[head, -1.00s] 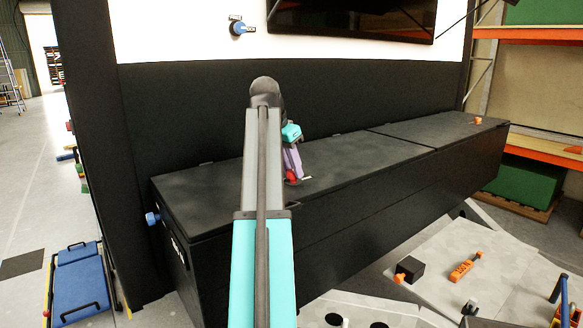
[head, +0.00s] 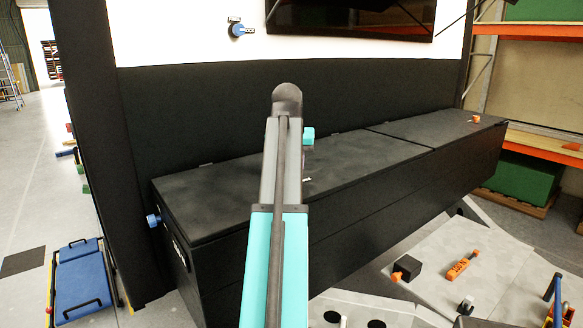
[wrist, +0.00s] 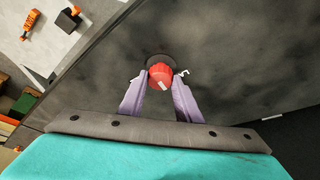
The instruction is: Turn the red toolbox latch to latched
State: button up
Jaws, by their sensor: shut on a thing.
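The red toolbox latch (wrist: 161,76) is a red knob with a pale mark on a dark round base, on the black lid of the long toolbox (head: 240,195). In the wrist view my gripper (wrist: 160,83) has its two purple fingers on either side of the knob, shut on it. The pale mark on the knob points down and to the right in that view. In the head view my arm hides the latch and the fingers. A small white mark (wrist: 182,73) lies on the lid just right of the knob.
An orange knob (head: 475,119) sits at the far right end of the toolbox. A black wall (head: 200,112) rises behind. A grey platform (head: 440,262) with a black block (head: 406,267) and orange tool (head: 463,268) lies at the front right.

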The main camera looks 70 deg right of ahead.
jog(key=shift+s+n, duration=0.1)
jog(key=shift+n, duration=0.5)
jog(key=shift+t, duration=0.3)
jog(key=o, duration=1.1)
jog(key=shift+c, duration=0.2)
jog(key=shift+r+p, duration=0.1)
jog(key=shift+p, duration=0.2)
jog(key=p+v, duration=0.9)
jog(key=v, duration=0.4)
jog(key=shift+r, duration=0.3)
